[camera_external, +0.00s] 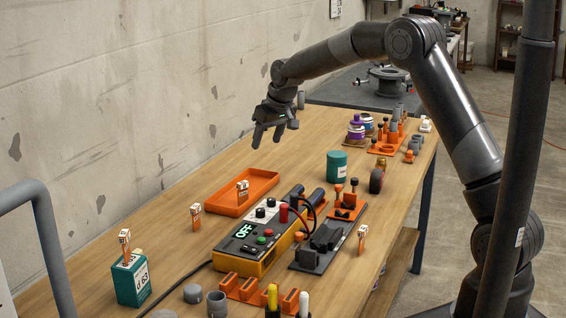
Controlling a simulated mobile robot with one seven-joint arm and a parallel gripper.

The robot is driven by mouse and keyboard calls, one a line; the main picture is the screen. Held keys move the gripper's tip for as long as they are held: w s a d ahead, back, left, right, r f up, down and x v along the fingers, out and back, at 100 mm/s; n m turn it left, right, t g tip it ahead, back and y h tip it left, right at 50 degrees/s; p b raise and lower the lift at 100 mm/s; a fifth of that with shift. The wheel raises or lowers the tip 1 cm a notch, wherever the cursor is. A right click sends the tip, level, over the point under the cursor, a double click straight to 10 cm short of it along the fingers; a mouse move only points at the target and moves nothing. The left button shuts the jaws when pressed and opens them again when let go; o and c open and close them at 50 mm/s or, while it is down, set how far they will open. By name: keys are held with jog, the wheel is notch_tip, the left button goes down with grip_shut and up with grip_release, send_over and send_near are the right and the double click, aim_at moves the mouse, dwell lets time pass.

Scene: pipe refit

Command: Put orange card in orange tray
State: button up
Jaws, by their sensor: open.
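The orange tray (262,181) lies on the wooden table near the wall, left of the middle. Several small orange cards with white tops are in view. One card (242,191) stands upright at the tray and appears to be inside it. Another card (196,219) stands on the table just left of the tray. A third card (362,240) stands at the table's right side, and another card (125,246) sticks up from a teal box. My gripper (268,140) is open and empty, above the table beyond the tray, with its fingers pointing down.
A yellow power unit (245,250) with a lit OFF display stands in front of the tray, with cables beside it. A teal cylinder (337,166), a teal box (131,282) and an orange slotted rack (262,293) stand around. Bare tabletop lies beyond the tray.

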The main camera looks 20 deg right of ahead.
jog(key=s+d+r+m, duration=0.1)
jog(key=s+d+r, duration=0.65)
jog(key=s, duration=0.35)
jog(key=s+d+r+m, duration=0.1)
jog(key=s+d+r, duration=0.65)
jog(key=s, duration=0.35)
jog(key=s+d+f+m, duration=0.1)
jog(key=s+d, duration=0.3)
jog(key=s, duration=0.7)
jog(key=s+d+f+m+t+h, duration=0.1)
jog(key=s+d+f, duration=0.2)
jog(key=s, duration=0.8)
jog(key=shift+s+d+h, duration=0.3)
jog(key=shift+s+d, duration=0.1)
jog(key=shift+d, duration=0.1)
